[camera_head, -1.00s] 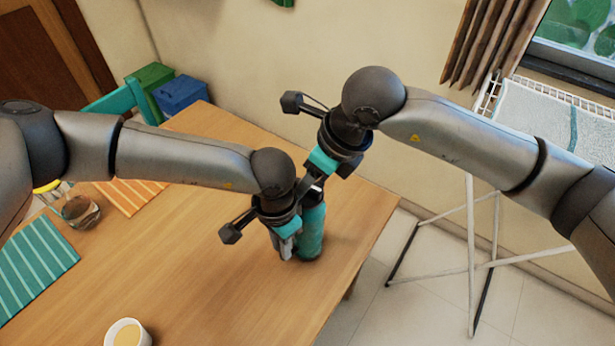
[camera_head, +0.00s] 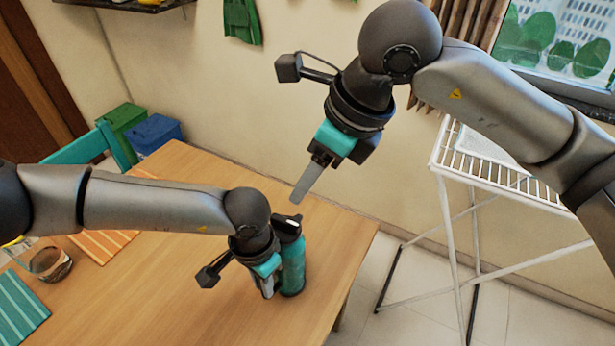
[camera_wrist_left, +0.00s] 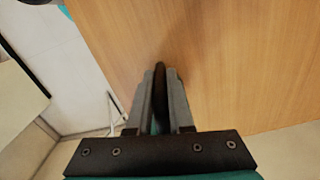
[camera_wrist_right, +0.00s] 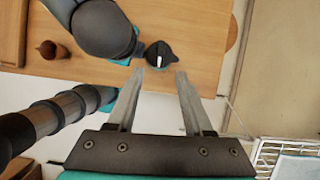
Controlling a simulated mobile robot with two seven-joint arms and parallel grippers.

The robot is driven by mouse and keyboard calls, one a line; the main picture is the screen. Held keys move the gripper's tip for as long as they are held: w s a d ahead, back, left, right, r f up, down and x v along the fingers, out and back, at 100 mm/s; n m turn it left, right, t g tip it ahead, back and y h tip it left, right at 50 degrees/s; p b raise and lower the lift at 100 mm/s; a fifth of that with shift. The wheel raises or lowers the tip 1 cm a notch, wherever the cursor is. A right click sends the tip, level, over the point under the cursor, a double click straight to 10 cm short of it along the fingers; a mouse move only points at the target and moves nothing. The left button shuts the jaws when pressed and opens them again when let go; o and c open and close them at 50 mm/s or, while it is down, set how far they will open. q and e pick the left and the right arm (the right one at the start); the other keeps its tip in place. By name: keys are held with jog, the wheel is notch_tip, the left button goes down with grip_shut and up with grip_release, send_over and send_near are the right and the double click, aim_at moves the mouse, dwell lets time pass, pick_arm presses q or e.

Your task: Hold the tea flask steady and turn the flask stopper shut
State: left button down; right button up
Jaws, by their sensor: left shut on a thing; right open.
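The tea flask (camera_head: 294,266) is a teal, upright bottle on the table near its right edge. Its dark flask stopper (camera_head: 287,228) with a white mark sits on top; the stopper also shows from above in the right wrist view (camera_wrist_right: 158,53). My left gripper (camera_head: 268,288) is at the flask's left side. In the left wrist view, my left gripper (camera_wrist_left: 160,85) is shut on a dark, narrow part, apparently the flask's handle. My right gripper (camera_head: 298,198) is open and empty, above and apart from the stopper; in the right wrist view its fingertips (camera_wrist_right: 158,70) point toward it.
The wooden table (camera_head: 180,290) is clear around the flask. A glass (camera_head: 50,262), orange mat (camera_head: 103,243) and teal mat (camera_head: 18,308) lie at the left. A white drying rack (camera_head: 490,170) stands right of the table. Blue (camera_head: 155,133) and green bins are behind.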

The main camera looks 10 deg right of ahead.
aim_at(285, 220)
jog(key=shift+c, duration=1.4)
jog(key=shift+s, duration=0.1)
jog(key=shift+d, duration=0.1)
jog(key=x, duration=1.2)
jog(key=shift+d, duration=0.1)
jog(key=shift+c, duration=0.4)
grip_shut()
